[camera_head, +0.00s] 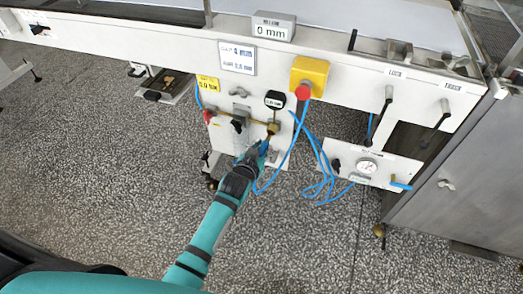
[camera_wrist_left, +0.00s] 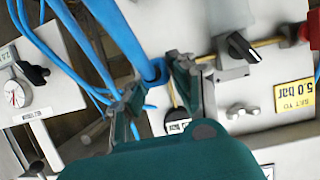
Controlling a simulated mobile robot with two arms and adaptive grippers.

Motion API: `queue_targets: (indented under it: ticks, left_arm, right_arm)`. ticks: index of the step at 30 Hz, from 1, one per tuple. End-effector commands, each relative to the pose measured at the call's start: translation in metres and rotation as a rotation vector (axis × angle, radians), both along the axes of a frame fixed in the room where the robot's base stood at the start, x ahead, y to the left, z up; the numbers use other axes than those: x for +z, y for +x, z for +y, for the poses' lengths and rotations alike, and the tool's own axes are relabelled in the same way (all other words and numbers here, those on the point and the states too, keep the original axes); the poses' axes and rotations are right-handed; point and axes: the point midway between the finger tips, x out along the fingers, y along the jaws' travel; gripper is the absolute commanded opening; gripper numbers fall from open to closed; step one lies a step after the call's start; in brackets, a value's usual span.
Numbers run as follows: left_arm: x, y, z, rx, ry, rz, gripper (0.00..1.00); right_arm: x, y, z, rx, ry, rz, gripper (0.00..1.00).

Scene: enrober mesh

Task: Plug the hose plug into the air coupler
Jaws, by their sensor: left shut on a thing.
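My left gripper (camera_head: 265,146) is in front of the white valve panel (camera_head: 224,104), just below the brass coupler fitting (camera_head: 273,128). It is shut on the end of a blue hose, where the hose plug sits. In the left wrist view the fingers of the left gripper (camera_wrist_left: 155,88) flank the blue hose (camera_wrist_left: 122,35), which runs down between them. The plug's tip is largely hidden, and I cannot tell whether it touches the coupler. The brass line (camera_wrist_left: 264,42) leads toward the coupler, which the finger mostly covers. My right gripper is not in view.
A red emergency button (camera_head: 303,91) on a yellow box (camera_head: 310,72) is above right. Loose blue hose (camera_head: 318,181) hangs beside a gauge panel (camera_head: 392,170).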

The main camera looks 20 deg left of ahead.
Motion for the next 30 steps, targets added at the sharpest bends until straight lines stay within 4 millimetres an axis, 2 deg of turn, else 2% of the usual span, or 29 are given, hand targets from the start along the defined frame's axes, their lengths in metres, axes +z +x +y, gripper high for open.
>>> queue_targets:
  ticks: [30]
  left_arm:
    - [0.001,0.026,-0.001,0.0,0.0,-0.004,0.0]
  right_arm:
    - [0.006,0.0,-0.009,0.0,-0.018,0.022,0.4]
